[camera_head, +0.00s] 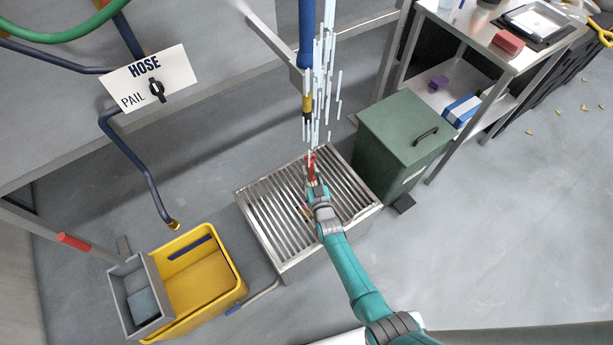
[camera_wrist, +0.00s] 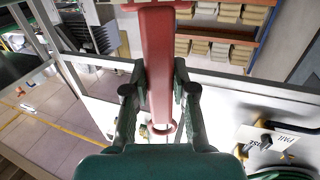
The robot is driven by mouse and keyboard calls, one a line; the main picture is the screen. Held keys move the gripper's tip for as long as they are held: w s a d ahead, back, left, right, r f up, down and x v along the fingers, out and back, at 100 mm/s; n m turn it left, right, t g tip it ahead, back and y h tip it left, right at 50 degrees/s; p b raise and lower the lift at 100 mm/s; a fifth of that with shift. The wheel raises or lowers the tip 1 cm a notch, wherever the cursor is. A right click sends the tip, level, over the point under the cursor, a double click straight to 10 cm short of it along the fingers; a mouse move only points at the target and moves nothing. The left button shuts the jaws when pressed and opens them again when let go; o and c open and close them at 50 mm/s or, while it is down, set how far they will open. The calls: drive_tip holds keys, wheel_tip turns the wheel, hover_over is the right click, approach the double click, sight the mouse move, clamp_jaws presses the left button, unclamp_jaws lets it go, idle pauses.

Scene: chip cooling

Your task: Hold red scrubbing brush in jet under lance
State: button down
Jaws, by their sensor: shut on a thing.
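The red scrubbing brush (camera_head: 311,162) is above the slatted metal grate, held in my gripper (camera_head: 313,180). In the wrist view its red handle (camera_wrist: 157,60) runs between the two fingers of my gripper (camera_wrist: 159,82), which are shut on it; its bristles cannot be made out. The lance (camera_head: 306,50) is a blue pipe hanging down, with a brass-coloured nozzle (camera_head: 307,103). The jet (camera_head: 322,75) shows as pale vertical streaks around and below the lance. Its lower streaks reach close to the brush in the head view; whether they touch it I cannot tell.
The grate (camera_head: 264,222) stands below my gripper. A green lidded bin (camera_head: 395,125) stands to its right, a yellow mop bucket (camera_head: 213,292) to its lower left. A sign with a HOSE/PAIL switch (camera_head: 157,89) is at upper left. A steel table (camera_head: 470,30) stands at upper right.

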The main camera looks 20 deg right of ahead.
drive_tip(key=s+d, duration=0.4)
drive_tip(key=s, duration=0.9)
idle(0.4)
drive_tip(key=shift+r, duration=0.15)
idle(1.1)
